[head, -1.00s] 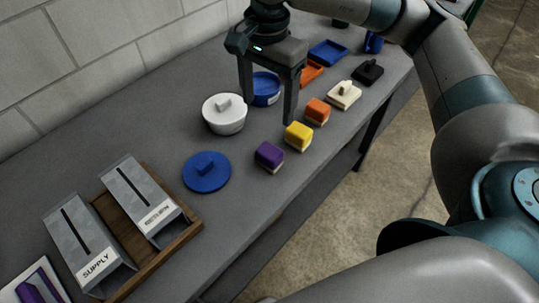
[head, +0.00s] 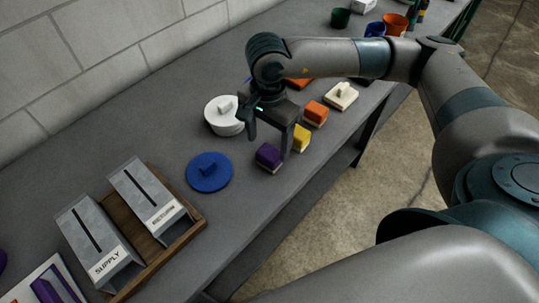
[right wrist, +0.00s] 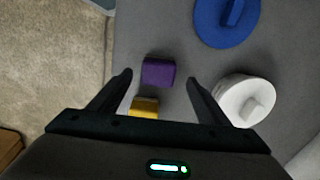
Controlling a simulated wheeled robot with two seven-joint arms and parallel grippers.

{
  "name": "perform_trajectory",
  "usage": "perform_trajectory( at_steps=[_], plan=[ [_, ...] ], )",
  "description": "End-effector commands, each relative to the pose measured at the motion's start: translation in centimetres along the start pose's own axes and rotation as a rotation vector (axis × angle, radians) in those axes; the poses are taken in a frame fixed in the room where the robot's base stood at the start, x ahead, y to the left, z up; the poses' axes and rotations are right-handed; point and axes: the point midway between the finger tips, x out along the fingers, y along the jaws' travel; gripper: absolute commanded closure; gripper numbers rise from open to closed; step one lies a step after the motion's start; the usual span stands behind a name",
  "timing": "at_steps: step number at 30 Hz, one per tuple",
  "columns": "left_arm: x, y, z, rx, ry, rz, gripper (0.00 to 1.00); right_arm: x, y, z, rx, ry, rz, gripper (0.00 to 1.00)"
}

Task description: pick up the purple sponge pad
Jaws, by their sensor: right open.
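The purple sponge pad (head: 268,156) is a small block with a pale underside, lying on the grey workbench. It also shows in the right wrist view (right wrist: 158,72), just ahead of the gap between my fingertips. My right gripper (head: 267,146) is open and empty, above the bench and close to the purple pad. In the right wrist view its fingers (right wrist: 160,78) stand to either side of the pad's near end, apart from it. The exact height of the fingertips over the bench is hard to tell. My left gripper is not in view.
A yellow sponge (head: 301,138) sits close beside the purple one, and an orange sponge (head: 315,113) beyond it. A blue lid (head: 209,173) and a white lidded pot (head: 222,115) are near. A wooden tray (head: 190,229) holds two grey boxes. The bench edge is close on the right.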

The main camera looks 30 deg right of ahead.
Motion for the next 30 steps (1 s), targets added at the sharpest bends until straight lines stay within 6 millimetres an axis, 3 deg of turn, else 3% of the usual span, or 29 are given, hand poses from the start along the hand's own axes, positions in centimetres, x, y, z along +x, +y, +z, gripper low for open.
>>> perform_trajectory(
  at_steps=[11,22,30],
  plan=[
    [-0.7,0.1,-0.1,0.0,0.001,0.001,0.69,0.4,0.1,0.0,0.001,-0.002,0.002,0.3],
    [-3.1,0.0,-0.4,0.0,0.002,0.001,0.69,4.4,0.4,-0.1,0.002,-0.001,0.003,0.3],
    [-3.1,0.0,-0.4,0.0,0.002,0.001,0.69,5.2,0.3,-0.1,0.0,-0.001,0.0,0.3]
  ],
)
